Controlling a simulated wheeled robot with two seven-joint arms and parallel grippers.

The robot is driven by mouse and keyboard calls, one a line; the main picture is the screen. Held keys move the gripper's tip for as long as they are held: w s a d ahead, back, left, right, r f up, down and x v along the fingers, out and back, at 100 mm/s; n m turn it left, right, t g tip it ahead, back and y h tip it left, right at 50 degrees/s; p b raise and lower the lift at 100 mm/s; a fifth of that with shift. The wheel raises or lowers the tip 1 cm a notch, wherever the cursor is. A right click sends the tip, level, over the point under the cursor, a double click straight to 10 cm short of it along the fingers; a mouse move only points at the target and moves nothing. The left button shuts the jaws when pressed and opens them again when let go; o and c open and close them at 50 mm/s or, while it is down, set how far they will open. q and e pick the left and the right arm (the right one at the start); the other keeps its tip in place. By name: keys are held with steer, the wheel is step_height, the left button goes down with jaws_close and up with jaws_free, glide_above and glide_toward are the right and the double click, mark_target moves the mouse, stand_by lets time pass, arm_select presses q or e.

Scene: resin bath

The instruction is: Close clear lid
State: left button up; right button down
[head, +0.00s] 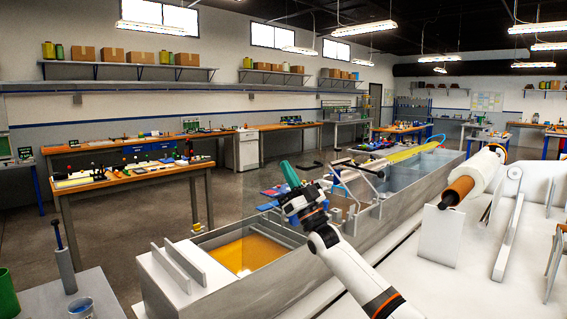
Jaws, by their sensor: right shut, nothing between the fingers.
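The long grey resin bath (318,270) runs from the lower left toward the back right, with amber resin (240,252) showing in its near end. A faint see-through pane, which looks like the clear lid (238,192), stands raised over the bath behind my right gripper; its edges are hard to make out. My right gripper (289,172), dark with a green tip, is above the middle of the bath. It is shut and empty, pointing up and left. I cannot tell whether it touches the pane. My left gripper is not in view.
White rollers (472,178) and a white machine bed stand right of the bath. A wooden-topped bench (130,180) with small tools is at the left. A grey table with a green container (8,294) and a blue cup (80,307) is at lower left.

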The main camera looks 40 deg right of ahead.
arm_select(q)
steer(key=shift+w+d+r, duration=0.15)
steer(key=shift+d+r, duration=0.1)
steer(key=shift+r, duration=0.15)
arm_select(e)
steer(key=shift+w, duration=0.95)
steer(key=shift+r, duration=0.1)
